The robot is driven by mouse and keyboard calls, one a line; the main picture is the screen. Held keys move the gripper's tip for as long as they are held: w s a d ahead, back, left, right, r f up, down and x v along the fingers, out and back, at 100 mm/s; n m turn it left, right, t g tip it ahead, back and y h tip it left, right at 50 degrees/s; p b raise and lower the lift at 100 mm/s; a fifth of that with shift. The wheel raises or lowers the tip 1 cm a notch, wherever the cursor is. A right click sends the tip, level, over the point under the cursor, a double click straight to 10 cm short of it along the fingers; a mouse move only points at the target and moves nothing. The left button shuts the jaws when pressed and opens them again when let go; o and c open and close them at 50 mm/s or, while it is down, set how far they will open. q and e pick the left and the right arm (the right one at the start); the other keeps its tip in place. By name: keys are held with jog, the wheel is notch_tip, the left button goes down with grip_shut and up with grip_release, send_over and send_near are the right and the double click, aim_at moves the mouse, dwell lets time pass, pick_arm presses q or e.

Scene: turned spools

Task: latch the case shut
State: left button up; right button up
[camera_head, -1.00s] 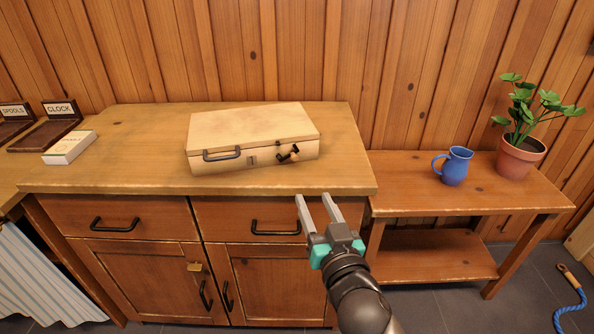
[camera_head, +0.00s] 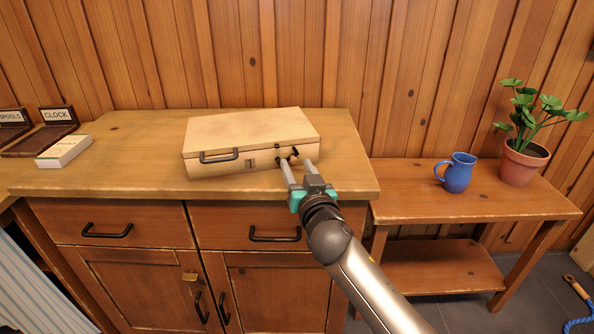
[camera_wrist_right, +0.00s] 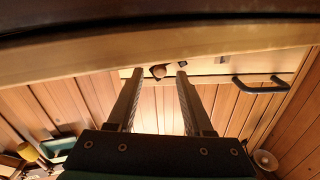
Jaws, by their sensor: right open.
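The pale wooden case (camera_head: 250,130) lies on the cabinet top with its lid down. Its front carries a black handle (camera_head: 219,156) at the left and a dark latch with a small round knob (camera_head: 294,153) at the right. My right gripper (camera_head: 296,167) is open in front of the latch, its two fingers pointing at the case front. In the right wrist view the knob (camera_wrist_right: 159,71) shows between the open fingertips (camera_wrist_right: 157,76); I cannot tell whether they touch it. The fingers partly cover the latch in the head view. My left gripper is not in view.
The cabinet top (camera_head: 130,170) has free room left of the case. A small white box (camera_head: 63,151) and a sign marked CLOCK (camera_head: 58,115) stand at its left end. A lower side table (camera_head: 480,200) at the right holds a blue mug (camera_head: 457,172) and a potted plant (camera_head: 522,162).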

jog(key=shift+w+a, duration=0.1)
jog(key=shift+w, duration=0.3)
grip_shut()
dwell(0.4)
